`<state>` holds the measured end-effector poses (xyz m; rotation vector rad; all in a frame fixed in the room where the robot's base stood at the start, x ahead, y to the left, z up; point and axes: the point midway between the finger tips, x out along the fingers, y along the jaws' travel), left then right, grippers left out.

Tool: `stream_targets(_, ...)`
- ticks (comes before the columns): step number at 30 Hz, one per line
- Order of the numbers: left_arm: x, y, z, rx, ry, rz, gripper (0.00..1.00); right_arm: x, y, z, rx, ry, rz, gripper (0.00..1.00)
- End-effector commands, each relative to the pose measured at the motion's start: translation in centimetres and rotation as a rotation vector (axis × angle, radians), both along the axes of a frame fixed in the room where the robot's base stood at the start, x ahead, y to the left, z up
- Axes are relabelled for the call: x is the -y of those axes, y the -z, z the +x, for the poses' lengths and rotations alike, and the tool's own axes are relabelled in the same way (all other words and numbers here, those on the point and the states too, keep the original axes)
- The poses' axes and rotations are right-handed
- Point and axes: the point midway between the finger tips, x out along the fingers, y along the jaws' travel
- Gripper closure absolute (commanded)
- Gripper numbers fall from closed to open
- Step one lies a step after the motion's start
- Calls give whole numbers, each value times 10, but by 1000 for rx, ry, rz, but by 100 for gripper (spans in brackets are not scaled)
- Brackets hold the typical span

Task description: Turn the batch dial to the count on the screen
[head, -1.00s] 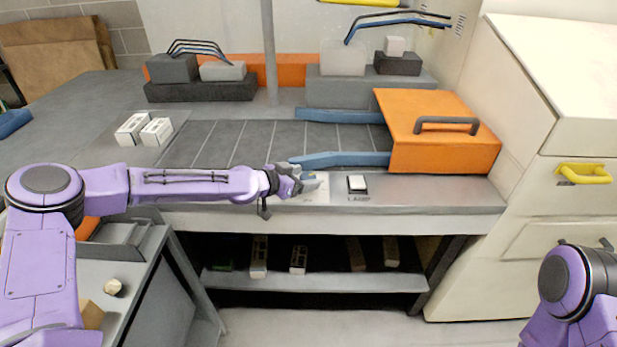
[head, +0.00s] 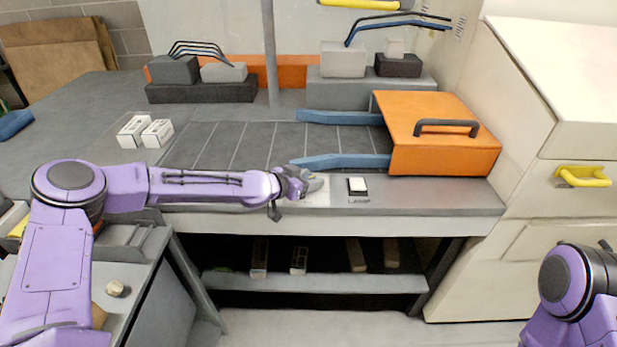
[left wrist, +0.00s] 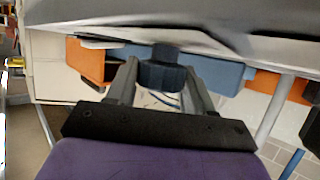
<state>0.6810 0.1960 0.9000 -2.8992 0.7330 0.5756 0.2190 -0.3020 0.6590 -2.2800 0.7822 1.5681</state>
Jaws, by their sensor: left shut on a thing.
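My left gripper (head: 308,186) is at the front ledge of the conveyor bench, just left of the lamp switch (head: 357,185). In the left wrist view its two fingers (left wrist: 162,78) are shut on a dark blue-grey knob (left wrist: 163,52), which I take to be the batch dial. In the head view the gripper covers most of the dial, so its pointer and setting cannot be read. A pale label plate (head: 318,198) shows partly beside the gripper. No screen with a readable count shows. My right gripper is out of view; only part of that arm shows at the lower right.
The conveyor bed (head: 255,146) with blue guide rails (head: 345,161) lies behind the gripper. An orange hood (head: 440,130) with a grey handle stands right of it. Two white boxes (head: 145,131) lie at left. A cream cabinet (head: 555,200) bounds the right side.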

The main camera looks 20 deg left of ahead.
Motion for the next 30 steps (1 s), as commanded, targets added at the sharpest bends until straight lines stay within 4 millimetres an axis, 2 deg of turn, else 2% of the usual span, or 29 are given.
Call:
stream_targets(1,0,-6,0,1,-20,3,79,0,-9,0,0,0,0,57)
stream_targets(9,2,-8,0,2,-219,7,79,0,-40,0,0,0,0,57)
stream_targets(15,2,-6,0,3,-409,7,79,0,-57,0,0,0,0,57)
stream_targets(22,1,-4,1,6,-632,4,79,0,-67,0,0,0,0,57)
stream_targets(30,1,-2,1,7,-889,-2,79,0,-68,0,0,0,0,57)
